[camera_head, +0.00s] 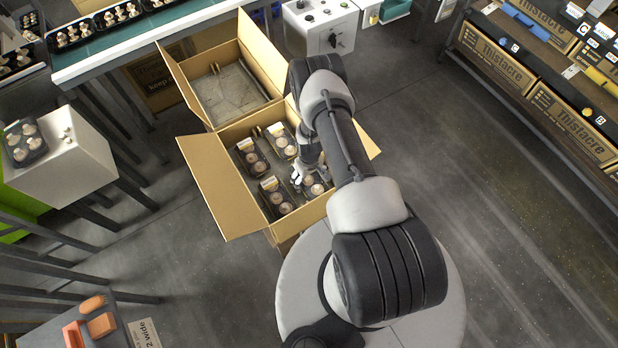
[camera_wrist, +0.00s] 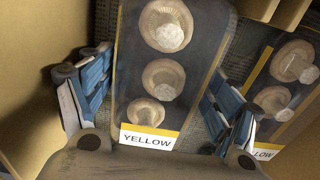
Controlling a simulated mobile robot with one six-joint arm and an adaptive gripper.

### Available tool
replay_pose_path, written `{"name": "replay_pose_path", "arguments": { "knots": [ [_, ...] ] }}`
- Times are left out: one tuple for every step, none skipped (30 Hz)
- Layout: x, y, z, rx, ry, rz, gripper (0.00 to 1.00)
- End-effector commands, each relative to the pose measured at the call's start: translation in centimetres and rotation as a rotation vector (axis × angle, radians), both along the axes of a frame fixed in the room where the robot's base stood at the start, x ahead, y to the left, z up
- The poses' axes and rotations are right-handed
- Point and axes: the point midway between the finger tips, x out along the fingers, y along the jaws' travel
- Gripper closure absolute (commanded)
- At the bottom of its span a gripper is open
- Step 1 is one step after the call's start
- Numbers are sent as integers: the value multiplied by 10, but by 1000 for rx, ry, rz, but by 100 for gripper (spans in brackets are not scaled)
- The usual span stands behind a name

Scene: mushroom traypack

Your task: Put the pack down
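A dark mushroom pack (camera_wrist: 162,75) with a clear top and a label reading YELLOW lies between the fingers of my gripper (camera_wrist: 155,95) in the wrist view. A narrow gap shows left of the pack; the right finger is close against its edge, so the fingers look open around it. In the head view my gripper (camera_head: 310,177) reaches into the near cardboard box (camera_head: 219,190), at its right side. The pack (camera_head: 314,187) appears low in that box, at about the same level as its neighbours. Its underside is hidden.
Several other packs (camera_head: 276,195) lie in the near box; one (camera_wrist: 288,75) is just right of my gripper. Box walls (camera_wrist: 25,100) stand close. An empty box (camera_head: 232,95) stands behind. A white stand (camera_head: 75,165) is at left, a conveyor (camera_head: 140,38) beyond.

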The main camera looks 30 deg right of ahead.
Motion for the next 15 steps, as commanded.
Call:
{"name": "replay_pose_path", "arguments": {
  "knots": [
    [0, 0, 0, 0, 0, 0, 11],
    [0, 0, 0, 0, 0, 0, 9],
    [0, 0, 0, 0, 0, 0, 6],
    [0, 0, 0, 0, 0, 0, 6],
    [0, 0, 0, 0, 0, 0, 6],
    [0, 0, 0, 0, 0, 0, 6],
    [0, 0, 0, 0, 0, 0, 6],
    [0, 0, 0, 0, 0, 0, 6],
    [0, 0, 0, 0, 0, 0, 6],
    [0, 0, 0, 0, 0, 0, 6],
    [0, 0, 0, 0, 0, 0, 6],
    [0, 0, 0, 0, 0, 0, 6],
    [0, 0, 0, 0, 0, 0, 6],
    [0, 0, 1, 0, 0, 0, 6],
    [0, 0, 2, 0, 0, 0, 6]
  ]
}}
